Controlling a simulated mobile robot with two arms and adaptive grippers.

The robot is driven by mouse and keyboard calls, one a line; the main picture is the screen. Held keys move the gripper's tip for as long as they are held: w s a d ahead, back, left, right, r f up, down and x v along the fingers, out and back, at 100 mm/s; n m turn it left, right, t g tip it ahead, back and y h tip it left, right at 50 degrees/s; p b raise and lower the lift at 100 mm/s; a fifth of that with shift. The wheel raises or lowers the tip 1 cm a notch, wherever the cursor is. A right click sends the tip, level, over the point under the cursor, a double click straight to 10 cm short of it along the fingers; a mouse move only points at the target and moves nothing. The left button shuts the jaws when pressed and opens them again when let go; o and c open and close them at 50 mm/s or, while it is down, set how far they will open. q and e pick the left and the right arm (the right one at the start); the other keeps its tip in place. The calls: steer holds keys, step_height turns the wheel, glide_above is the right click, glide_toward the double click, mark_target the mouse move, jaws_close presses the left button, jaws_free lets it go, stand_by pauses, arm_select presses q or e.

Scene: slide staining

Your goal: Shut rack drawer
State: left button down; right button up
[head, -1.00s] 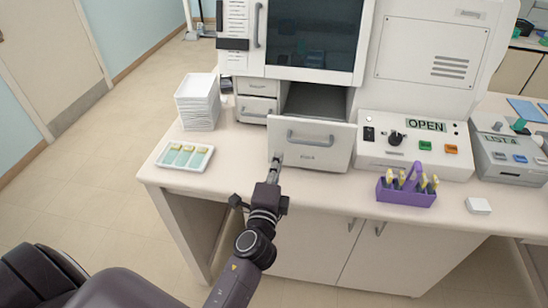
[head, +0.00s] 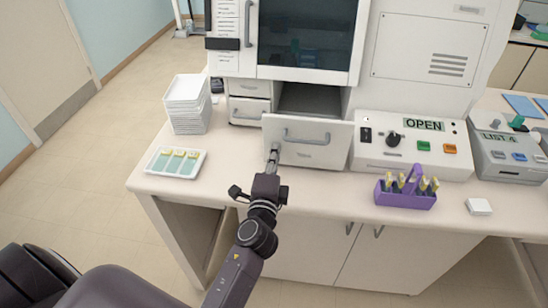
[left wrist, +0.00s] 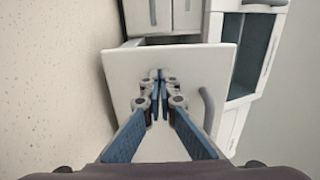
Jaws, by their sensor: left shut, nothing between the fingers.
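The rack drawer (head: 325,153) sticks out from the front of the white staining machine in the head view, with its dark inside showing behind the front panel. Its front has a grey bar handle (head: 307,138). My left gripper (head: 273,157) is shut and empty, with its tips at the left part of the drawer front, left of the handle. In the left wrist view the closed fingertips (left wrist: 160,76) are in front of the drawer front (left wrist: 193,60); whether they touch it I cannot tell. The handle stands to the right there. My right gripper is not in view.
A white tray with slides (head: 176,161) and a stack of white trays (head: 187,103) stand left of the drawer. A control panel reading OPEN (head: 411,146), a purple caddy (head: 405,197) and a small white block (head: 479,206) are to the right.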

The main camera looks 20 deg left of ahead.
arm_select(q)
steer(key=b+x, duration=0.1)
steer(key=x, duration=0.6)
steer(key=b+x, duration=0.2)
steer(key=x, duration=0.6)
steer(key=shift+w+a+f, duration=0.15)
steer(key=shift+w+f, duration=0.05)
steer(key=shift+w, duration=0.05)
steer(key=shift+w+a+r, duration=0.15)
steer(key=shift+w, duration=0.3)
steer(key=shift+r, duration=0.25)
